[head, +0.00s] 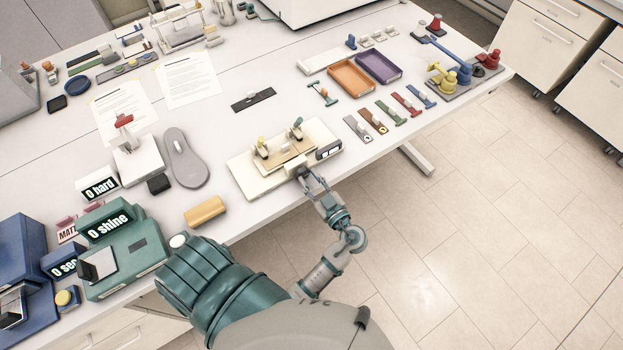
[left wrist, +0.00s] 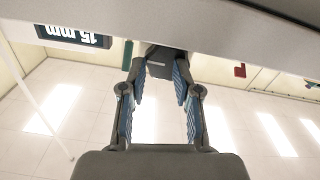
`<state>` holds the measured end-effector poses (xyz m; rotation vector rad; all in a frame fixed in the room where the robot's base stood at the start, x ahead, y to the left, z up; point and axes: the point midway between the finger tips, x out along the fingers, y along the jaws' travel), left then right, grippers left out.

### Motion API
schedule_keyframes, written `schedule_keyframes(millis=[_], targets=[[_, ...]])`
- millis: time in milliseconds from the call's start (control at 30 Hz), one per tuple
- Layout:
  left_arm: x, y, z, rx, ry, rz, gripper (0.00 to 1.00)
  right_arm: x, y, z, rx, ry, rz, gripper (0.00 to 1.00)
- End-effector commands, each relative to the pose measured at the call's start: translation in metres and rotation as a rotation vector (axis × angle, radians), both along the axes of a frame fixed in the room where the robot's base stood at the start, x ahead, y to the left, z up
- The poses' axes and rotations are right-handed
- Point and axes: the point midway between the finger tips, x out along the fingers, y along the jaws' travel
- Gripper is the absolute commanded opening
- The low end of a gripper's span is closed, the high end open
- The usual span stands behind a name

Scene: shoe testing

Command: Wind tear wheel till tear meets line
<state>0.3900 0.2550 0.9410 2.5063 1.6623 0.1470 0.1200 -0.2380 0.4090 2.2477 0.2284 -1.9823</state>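The cream tear device (head: 247,178) sits at the table's front edge, with two small clamps (head: 262,147) and (head: 296,133) on its tan top plate. A tear and a line are too small to make out. My left gripper (head: 305,174) is at the device's front side. In the left wrist view its two blue-padded fingers (left wrist: 160,72) stand apart on either side of a dark block (left wrist: 160,58), perhaps the wheel; contact is unclear. The device's display (left wrist: 73,35) reads 15 mm, upside down. My right gripper is not seen.
A yellow block (head: 205,212) and a grey shoe sole (head: 185,158) lie left of the device. A teal box (head: 125,255) reads 0 shine. Coloured strips (head: 390,112) and orange (head: 350,78) and purple (head: 379,67) trays lie right. Floor is clear in front.

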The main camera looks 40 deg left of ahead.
Motion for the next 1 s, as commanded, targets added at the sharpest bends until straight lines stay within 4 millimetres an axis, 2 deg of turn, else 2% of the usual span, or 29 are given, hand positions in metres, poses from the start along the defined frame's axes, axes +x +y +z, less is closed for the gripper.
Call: schedule_keyframes(millis=[67,133,333,667,733,800,1000], targets=[[0.0,0.009,-0.001,0.001,0.001,0.008,0.0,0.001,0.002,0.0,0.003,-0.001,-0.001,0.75],[0.0,0.01,-0.001,0.002,0.0,0.008,0.05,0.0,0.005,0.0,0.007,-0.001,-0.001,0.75],[-0.001,0.012,-0.001,0.004,-0.001,0.013,0.1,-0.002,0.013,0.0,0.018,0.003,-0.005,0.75],[-0.001,0.014,-0.001,0.003,0.0,0.016,0.22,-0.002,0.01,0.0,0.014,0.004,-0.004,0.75],[-0.001,0.013,-0.002,0.002,0.001,0.016,0.2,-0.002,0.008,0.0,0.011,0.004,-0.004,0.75],[-0.001,0.012,-0.002,0.003,0.001,0.017,0.1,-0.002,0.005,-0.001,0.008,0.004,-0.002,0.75],[-0.002,0.007,-0.001,0.006,0.004,0.017,0.01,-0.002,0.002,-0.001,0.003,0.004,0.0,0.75]])
